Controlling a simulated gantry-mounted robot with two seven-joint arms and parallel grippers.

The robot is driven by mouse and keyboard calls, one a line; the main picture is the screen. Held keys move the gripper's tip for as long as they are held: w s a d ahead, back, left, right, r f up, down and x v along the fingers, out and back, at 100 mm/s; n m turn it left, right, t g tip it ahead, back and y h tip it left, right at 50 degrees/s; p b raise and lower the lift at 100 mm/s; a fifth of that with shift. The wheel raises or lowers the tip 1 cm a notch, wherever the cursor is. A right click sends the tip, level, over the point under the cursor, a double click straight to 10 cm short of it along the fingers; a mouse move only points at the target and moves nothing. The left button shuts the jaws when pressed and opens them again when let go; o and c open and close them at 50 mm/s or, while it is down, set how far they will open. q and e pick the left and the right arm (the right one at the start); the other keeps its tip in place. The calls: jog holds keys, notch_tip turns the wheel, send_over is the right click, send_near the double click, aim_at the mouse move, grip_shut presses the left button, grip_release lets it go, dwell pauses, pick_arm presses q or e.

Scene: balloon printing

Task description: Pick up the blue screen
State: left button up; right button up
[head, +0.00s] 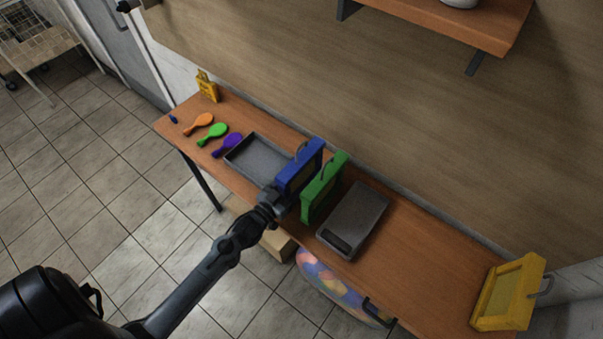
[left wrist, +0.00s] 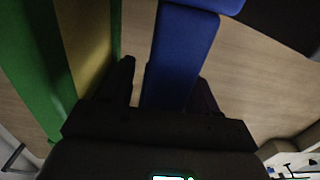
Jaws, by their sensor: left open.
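The blue screen (head: 306,160) is an upright blue frame on the wooden table, beside the grey tray. My left gripper (head: 279,192) is at its near side, with the arm reaching in from the lower left. In the left wrist view the edge of the blue screen (left wrist: 180,55) runs between my two dark fingers. The fingers are open, one on each side of it; I cannot tell whether they touch it. My gripper hides the lower near part of the blue screen in the head view. My right gripper is not in view.
A green screen (head: 319,190) stands close to the right of the blue one. A grey tray (head: 236,158) lies left, a grey scale-like box (head: 360,212) right. A yellow screen (head: 508,295) stands at the right end.

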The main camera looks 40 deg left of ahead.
aim_at(296, 160)
pick_arm(q)
grip_shut()
jog(key=shift+r, duration=0.1)
notch_tip(296, 160, up, 10)
jog(key=shift+f+p, duration=0.1)
jog(key=shift+p, duration=0.2)
dwell(0.5)
